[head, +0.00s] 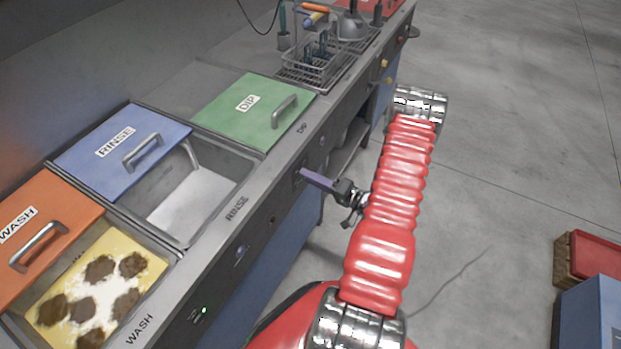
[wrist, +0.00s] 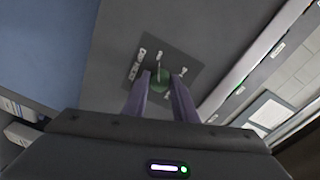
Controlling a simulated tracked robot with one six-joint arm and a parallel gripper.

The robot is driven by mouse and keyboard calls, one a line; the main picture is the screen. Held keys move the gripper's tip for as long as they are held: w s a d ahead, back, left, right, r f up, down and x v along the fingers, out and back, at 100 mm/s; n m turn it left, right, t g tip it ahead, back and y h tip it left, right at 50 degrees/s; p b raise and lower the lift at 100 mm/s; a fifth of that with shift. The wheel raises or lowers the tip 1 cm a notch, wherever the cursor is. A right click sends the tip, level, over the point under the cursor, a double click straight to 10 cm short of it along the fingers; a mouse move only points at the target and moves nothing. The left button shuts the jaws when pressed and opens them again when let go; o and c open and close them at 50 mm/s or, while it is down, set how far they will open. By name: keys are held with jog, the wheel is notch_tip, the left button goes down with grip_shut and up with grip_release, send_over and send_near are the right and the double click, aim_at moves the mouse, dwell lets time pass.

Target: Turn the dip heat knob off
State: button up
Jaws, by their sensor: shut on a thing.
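The dip heat knob (wrist: 159,80) is a small round green knob on a dark square plate (wrist: 181,59) marked DIP HEAT, in the wrist view. A pale mark stands just above it on the plate. My gripper (wrist: 162,83) has its two purple fingers on either side of the knob, shut on it. In the head view my gripper (head: 303,173) reaches the front panel below the DIP label. The knob itself is hidden there behind the fingers, and its exact setting is too small to read.
The sink counter holds a green DIP lid (head: 240,122), a blue RINSE lid (head: 105,165) and an orange WASH lid (head: 60,215). A wire rack (head: 300,75) stands behind. Open floor (head: 500,150) lies right of my arm; a blue box (head: 590,310) is at lower right.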

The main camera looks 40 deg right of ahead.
jog(key=shift+s+a+f, duration=0.1)
jog(key=shift+a+f, duration=0.1)
jog(key=shift+f, duration=0.05)
jog(key=o, duration=0.7)
jog(key=shift+c, duration=0.2)
jog(key=o, duration=0.4)
jog(key=shift+d+r, duration=0.1)
jog(key=shift+r, duration=0.05)
jog(key=v, duration=1.3)
jog(key=shift+s+d, duration=0.15)
jog(key=shift+s, duration=0.15)
